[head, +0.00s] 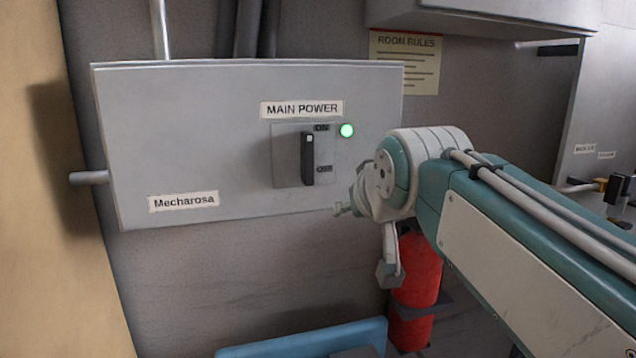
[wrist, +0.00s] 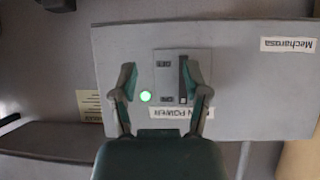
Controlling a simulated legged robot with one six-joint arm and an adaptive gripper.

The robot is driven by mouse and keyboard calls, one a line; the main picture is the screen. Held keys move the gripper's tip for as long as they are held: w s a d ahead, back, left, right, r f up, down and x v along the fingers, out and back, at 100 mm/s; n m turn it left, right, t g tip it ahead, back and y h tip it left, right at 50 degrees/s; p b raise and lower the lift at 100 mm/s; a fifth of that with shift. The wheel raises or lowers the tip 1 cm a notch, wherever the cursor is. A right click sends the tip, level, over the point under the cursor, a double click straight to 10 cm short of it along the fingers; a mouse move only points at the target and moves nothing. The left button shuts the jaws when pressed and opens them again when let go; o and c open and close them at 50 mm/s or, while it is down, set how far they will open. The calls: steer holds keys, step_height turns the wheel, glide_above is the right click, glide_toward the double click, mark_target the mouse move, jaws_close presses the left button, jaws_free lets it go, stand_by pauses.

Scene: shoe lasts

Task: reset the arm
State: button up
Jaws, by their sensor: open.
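A grey power box (head: 200,110) is on the wall, labelled MAIN POWER and Mecharosa. Its black switch lever (head: 308,158) stands upright on a small plate with ON above and OFF below. A round green light (head: 347,130) beside it is lit. My gripper (head: 366,242) is in front of the box's lower right corner, right of and below the lever in the head view. In the wrist view my gripper (wrist: 160,77) is open with nothing held. The lever (wrist: 183,80) shows between the fingers there, close to one finger; depth is hard to judge.
A red fire extinguisher (head: 417,285) hangs behind and below my gripper. A blue object (head: 300,340) is at the bottom. A ROOM RULES sheet (head: 405,62) is on the wall, with a grey cabinet (head: 490,14) above. A tan surface (head: 50,200) borders the left.

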steer(key=s+d+f+m+g+h, duration=0.1)
steer(key=s+d+f, duration=0.3)
steer(key=s+f, duration=0.6)
steer(key=s+d+f+m+g+h, duration=0.1)
steer(key=s+d+f+g, duration=0.3)
steer(key=s+f, duration=0.5)
step_height(320, 180, down, 6)
steer(key=shift+s+d+r+m+g, duration=0.25)
steer(key=shift+s+d+m+g, duration=0.1)
steer(key=shift+d, duration=0.45)
